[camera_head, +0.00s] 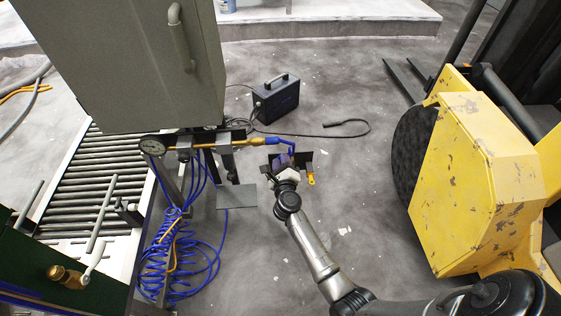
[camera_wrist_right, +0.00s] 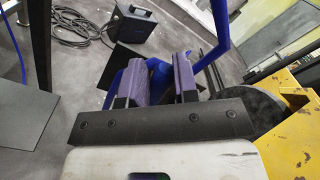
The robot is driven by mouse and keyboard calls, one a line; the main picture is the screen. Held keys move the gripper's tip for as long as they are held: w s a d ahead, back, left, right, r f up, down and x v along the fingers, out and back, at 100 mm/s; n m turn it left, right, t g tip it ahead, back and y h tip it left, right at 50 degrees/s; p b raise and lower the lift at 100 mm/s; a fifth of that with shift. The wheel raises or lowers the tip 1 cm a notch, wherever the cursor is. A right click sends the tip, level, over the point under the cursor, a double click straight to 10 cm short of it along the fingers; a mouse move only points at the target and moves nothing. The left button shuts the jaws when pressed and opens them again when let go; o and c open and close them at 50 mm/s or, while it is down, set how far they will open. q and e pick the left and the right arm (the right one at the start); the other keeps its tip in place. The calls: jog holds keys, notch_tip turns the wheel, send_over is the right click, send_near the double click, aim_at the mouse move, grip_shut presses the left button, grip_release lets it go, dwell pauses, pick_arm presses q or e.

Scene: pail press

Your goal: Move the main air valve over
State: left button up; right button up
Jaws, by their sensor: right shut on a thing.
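The main air valve has a blue lever (camera_head: 280,140) at the right end of a brass pipe (camera_head: 245,142). The lever bends downward at its right side. My right gripper (camera_head: 284,160) is at the lever, just below the pipe end. In the right wrist view its two purple-padded fingers (camera_wrist_right: 160,80) stand on either side of a blue part of the lever (camera_wrist_right: 158,70), and they are shut on it. The fingers hide part of the lever. My left gripper is in neither view.
A round gauge (camera_head: 153,146) sits at the pipe's left end. Coiled blue hoses (camera_head: 180,255) hang below it, beside a roller conveyor (camera_head: 85,190). A dark case (camera_head: 277,98) with a cable stands behind. A yellow forklift (camera_head: 475,185) stands at right; open floor lies between.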

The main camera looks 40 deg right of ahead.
jog(key=shift+s+d+r+p, duration=0.1)
jog(key=shift+s+d+p, duration=0.4)
jog(key=shift+d, duration=0.2)
jog(key=shift+o, duration=0.3)
jog(key=shift+s+d, duration=0.2)
jog(key=shift+f, duration=0.2)
jog(key=o, duration=0.8)
jog(key=shift+s, duration=0.15)
jog(key=shift+r, duration=0.15)
jog(key=shift+a, duration=0.1)
